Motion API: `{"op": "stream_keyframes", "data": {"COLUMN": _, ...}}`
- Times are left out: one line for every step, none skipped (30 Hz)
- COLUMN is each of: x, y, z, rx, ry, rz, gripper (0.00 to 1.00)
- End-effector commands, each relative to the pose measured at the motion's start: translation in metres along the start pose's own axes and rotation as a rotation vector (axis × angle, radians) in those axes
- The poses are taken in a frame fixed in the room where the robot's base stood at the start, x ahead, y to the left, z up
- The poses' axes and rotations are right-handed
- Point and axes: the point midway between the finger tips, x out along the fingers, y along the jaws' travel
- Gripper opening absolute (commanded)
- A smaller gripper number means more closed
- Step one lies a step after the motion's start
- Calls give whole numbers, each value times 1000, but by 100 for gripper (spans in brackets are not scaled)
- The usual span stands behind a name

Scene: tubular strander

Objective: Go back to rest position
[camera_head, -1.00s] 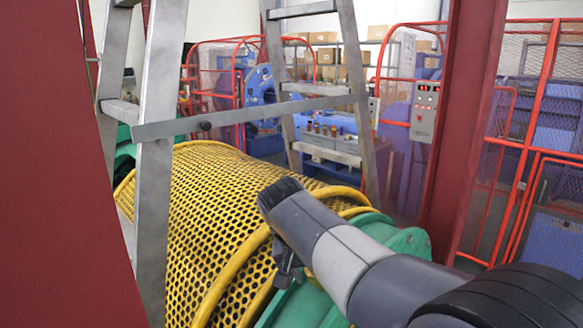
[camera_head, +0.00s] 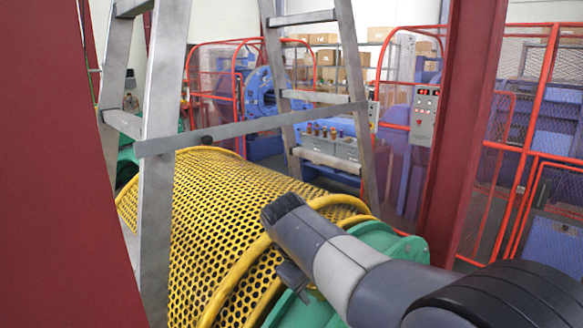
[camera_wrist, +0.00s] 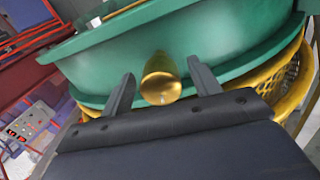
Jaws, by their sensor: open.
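My gripper (camera_wrist: 161,72) is open in the wrist view, its two dark fingers apart. A brass-coloured rounded knob (camera_wrist: 160,80) shows between the fingers, with gaps on both sides. It stands against the green drum part (camera_wrist: 225,35). Whether the knob lies at fingertip depth or beyond, I cannot tell. In the head view my grey arm reaches over the green end (camera_head: 385,240) of the machine, folded at a high elbow. Only a dark bit of my gripper (camera_head: 292,278) shows there, below the arm; the knob is not discernible in that view.
A yellow perforated guard (camera_head: 215,215) lies left of my arm. A metal ladder-like frame (camera_head: 160,150) and a dark red post (camera_head: 462,130) stand close by. Red mesh fencing (camera_head: 525,150) and a control box (camera_head: 423,115) are at the right. Shelves with boxes stand behind.

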Motion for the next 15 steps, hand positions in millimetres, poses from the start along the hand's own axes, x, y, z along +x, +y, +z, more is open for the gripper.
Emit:
{"op": "stream_keyframes", "data": {"x": -1, "y": 1, "z": 0, "rx": -38, "ry": -1, "rz": -1, "gripper": 59}}
{"op": "stream_keyframes", "data": {"x": -1, "y": 1, "z": 0, "rx": -63, "ry": 0, "rz": -1, "gripper": 59}}
{"op": "stream_keyframes", "data": {"x": -1, "y": 1, "z": 0, "rx": -95, "ry": 0, "rz": -2, "gripper": 59}}
{"op": "stream_keyframes", "data": {"x": -1, "y": 1, "z": 0, "rx": -120, "ry": 0, "rz": -2, "gripper": 59}}
{"op": "stream_keyframes", "data": {"x": -1, "y": 1, "z": 0, "rx": -145, "ry": 0, "rz": -2, "gripper": 59}}
{"op": "stream_keyframes", "data": {"x": -1, "y": 1, "z": 0, "rx": -177, "ry": 0, "rz": -3, "gripper": 59}}
{"op": "stream_keyframes", "data": {"x": -1, "y": 1, "z": 0, "rx": -201, "ry": 0, "rz": -3, "gripper": 59}}
{"op": "stream_keyframes", "data": {"x": -1, "y": 1, "z": 0, "rx": -225, "ry": -1, "rz": -3, "gripper": 59}}
{"op": "stream_keyframes", "data": {"x": -1, "y": 1, "z": 0, "rx": -258, "ry": -1, "rz": -4, "gripper": 59}}
{"op": "stream_keyframes", "data": {"x": -1, "y": 1, "z": 0, "rx": -283, "ry": -1, "rz": -4, "gripper": 59}}
{"op": "stream_keyframes", "data": {"x": -1, "y": 1, "z": 0, "rx": -307, "ry": -1, "rz": -5, "gripper": 59}}
{"op": "stream_keyframes", "data": {"x": -1, "y": 1, "z": 0, "rx": -340, "ry": -1, "rz": -5, "gripper": 59}}
{"op": "stream_keyframes", "data": {"x": -1, "y": 2, "z": 0, "rx": -364, "ry": -1, "rz": -5, "gripper": 59}}
{"op": "stream_keyframes", "data": {"x": -1, "y": 2, "z": 0, "rx": -388, "ry": -1, "rz": -6, "gripper": 59}}
{"op": "stream_keyframes", "data": {"x": -1, "y": 2, "z": 0, "rx": -420, "ry": -1, "rz": -6, "gripper": 59}}
